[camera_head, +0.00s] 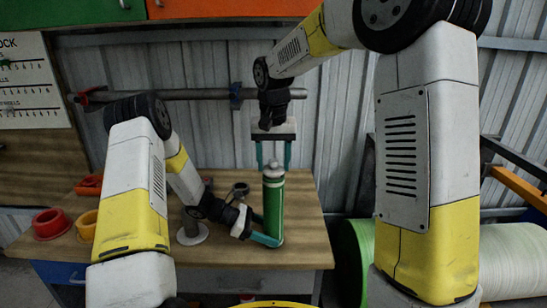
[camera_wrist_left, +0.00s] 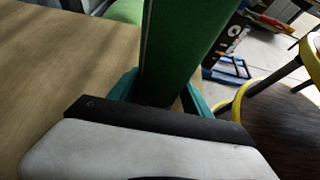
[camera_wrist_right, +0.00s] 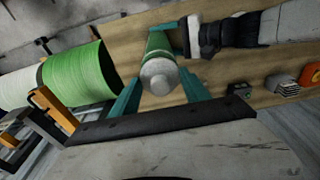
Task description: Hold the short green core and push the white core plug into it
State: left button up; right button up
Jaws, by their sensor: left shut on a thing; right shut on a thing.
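The short green core (camera_head: 273,212) stands upright at the table's front right. My left gripper (camera_head: 266,236) is shut on it low down, and its teal fingers flank the green wall in the left wrist view (camera_wrist_left: 165,88). The white core plug (camera_head: 274,168) sits at the core's top end, in line with it. My right gripper (camera_head: 273,158) comes from above, fingers down, shut on the plug. In the right wrist view the plug's pale round end (camera_wrist_right: 158,77) shows between the fingers. How deep the plug is in the core is hidden.
A large green roll (camera_head: 355,260) stands to the right, beyond the table edge.

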jog(key=shift+f, duration=0.3)
jog(key=o, duration=1.4)
jog(key=r, duration=0.4)
jog(key=s+r, duration=0.1)
jog(key=r, duration=0.7)
jog(key=shift+s, duration=0.25)
